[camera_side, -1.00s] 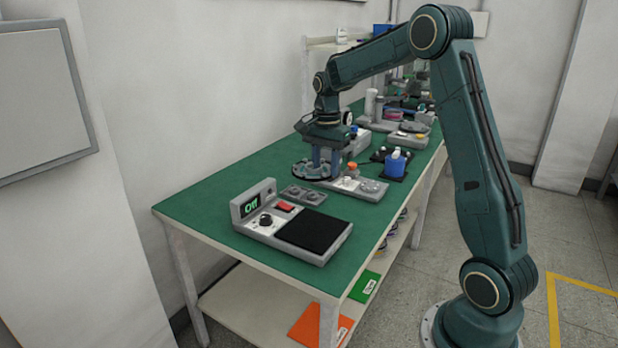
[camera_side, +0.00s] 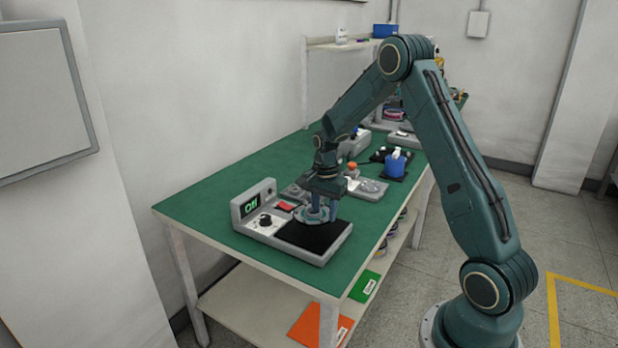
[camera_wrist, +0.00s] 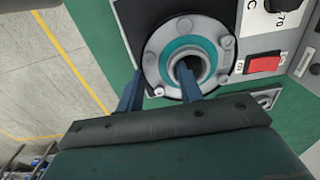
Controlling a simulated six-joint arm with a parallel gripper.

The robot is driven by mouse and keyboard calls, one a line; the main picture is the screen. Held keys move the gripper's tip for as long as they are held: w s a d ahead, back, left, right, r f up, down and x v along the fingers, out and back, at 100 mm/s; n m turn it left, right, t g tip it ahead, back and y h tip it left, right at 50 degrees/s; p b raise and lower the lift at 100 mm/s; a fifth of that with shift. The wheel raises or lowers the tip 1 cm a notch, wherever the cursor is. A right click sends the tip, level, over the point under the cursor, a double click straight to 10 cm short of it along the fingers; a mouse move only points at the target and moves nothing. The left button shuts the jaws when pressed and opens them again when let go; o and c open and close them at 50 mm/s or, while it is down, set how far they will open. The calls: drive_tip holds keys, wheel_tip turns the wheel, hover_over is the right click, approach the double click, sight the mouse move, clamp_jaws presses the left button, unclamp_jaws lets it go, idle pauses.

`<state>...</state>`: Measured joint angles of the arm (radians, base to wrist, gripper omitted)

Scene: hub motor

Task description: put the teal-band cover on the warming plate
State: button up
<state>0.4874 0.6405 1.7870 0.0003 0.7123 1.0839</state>
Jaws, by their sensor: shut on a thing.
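My gripper (camera_side: 317,205) is shut on the teal-band cover (camera_side: 311,215), a round grey disc with bolts. The wrist view shows its teal ring (camera_wrist: 168,60) around a central hole, with a blue finger (camera_wrist: 190,82) in the hole and the other at the rim. The cover is over the back part of the black warming plate (camera_side: 312,238); whether it touches the plate cannot be told. The plate is part of a grey unit (camera_side: 265,232) with a lit green display (camera_side: 250,205), a black knob (camera_side: 265,220) and a red switch (camera_side: 285,206).
Behind the unit stand a grey block with round recesses (camera_side: 292,191), a grey fixture (camera_side: 369,189) and a blue cup (camera_side: 396,162) on a black pad. The green table top is clear at the left (camera_side: 200,208).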

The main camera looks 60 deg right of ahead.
sight(324, 217)
drive_tip(key=shift+f, duration=0.1)
drive_tip(key=shift+f, duration=2.05)
drive_tip(key=o, duration=1)
drive_tip(key=shift+f, duration=0.15)
drive_tip(key=shift+o, duration=0.2)
wheel_tip(324, 217, up, 12)
drive_tip(key=shift+r, duration=0.2)
